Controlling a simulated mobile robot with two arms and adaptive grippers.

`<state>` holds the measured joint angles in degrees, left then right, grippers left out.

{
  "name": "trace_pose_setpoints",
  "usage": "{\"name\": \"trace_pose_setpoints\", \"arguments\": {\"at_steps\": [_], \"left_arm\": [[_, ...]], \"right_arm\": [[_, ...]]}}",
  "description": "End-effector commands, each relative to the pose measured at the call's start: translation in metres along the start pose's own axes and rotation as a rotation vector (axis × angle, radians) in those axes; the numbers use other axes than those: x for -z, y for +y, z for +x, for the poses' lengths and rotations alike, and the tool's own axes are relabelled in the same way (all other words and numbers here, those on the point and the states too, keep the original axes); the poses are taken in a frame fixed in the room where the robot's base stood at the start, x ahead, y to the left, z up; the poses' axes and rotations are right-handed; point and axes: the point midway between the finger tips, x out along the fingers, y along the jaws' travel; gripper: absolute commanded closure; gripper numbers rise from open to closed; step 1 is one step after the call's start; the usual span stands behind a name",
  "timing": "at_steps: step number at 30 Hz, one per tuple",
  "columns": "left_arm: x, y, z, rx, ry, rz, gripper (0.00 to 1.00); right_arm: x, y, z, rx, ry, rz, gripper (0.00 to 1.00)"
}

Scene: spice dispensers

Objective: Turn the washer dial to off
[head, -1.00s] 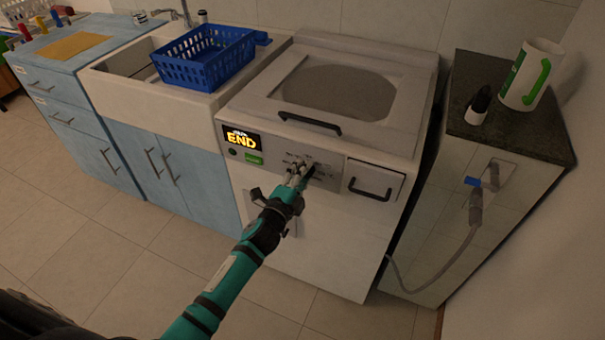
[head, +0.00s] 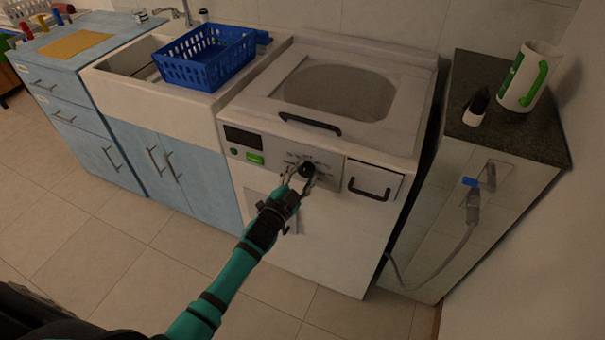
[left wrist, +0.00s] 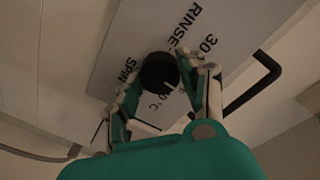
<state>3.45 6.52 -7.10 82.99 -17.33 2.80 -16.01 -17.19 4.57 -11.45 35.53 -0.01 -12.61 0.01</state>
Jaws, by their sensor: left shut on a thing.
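The washer (head: 318,235) is a white top-loader with a grey control panel. Its round black dial (head: 306,169) sits mid-panel. My left gripper (head: 299,178) is at the panel with its fingers either side of the dial, shut on it. In the left wrist view the dial (left wrist: 158,72) shows a light pointer mark, with the fingers around it and printed words such as RINSE, SPIN and 30 nearby. The off mark cannot be made out. The washer display (head: 242,137) is dark. My right gripper is not in view.
A green button (head: 255,158) lies left of the dial, and a black drawer handle (head: 370,190) right of it. A black lid handle (head: 310,124) is above. A blue basket (head: 205,62) rests on the sink. A grey hose (head: 445,255) hangs at the right. The floor ahead is clear.

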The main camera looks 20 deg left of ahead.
Motion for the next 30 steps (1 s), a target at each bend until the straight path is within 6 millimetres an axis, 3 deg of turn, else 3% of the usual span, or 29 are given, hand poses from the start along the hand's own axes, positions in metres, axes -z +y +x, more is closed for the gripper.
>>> {"name": "trace_pose_setpoints", "arguments": {"at_steps": [17,18,21,23,30], "left_arm": [[-0.0016,0.0015,-0.0006,-0.002,-0.002,-0.03,0.91],[-0.0016,0.0015,-0.0006,-0.002,-0.002,-0.03,0.53],[-0.0013,0.0012,-0.0005,-0.002,-0.001,-0.029,0.4],[-0.001,0.001,-0.0004,-0.002,-0.001,-0.029,0.35],[-0.0006,0.0005,-0.0007,-0.001,0.001,-0.029,0.35]], "right_arm": [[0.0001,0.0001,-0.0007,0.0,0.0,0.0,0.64],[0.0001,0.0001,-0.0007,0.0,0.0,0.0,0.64],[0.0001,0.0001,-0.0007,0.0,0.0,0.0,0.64],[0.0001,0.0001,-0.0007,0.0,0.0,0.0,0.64],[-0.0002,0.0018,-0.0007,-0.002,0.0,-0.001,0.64]]}}
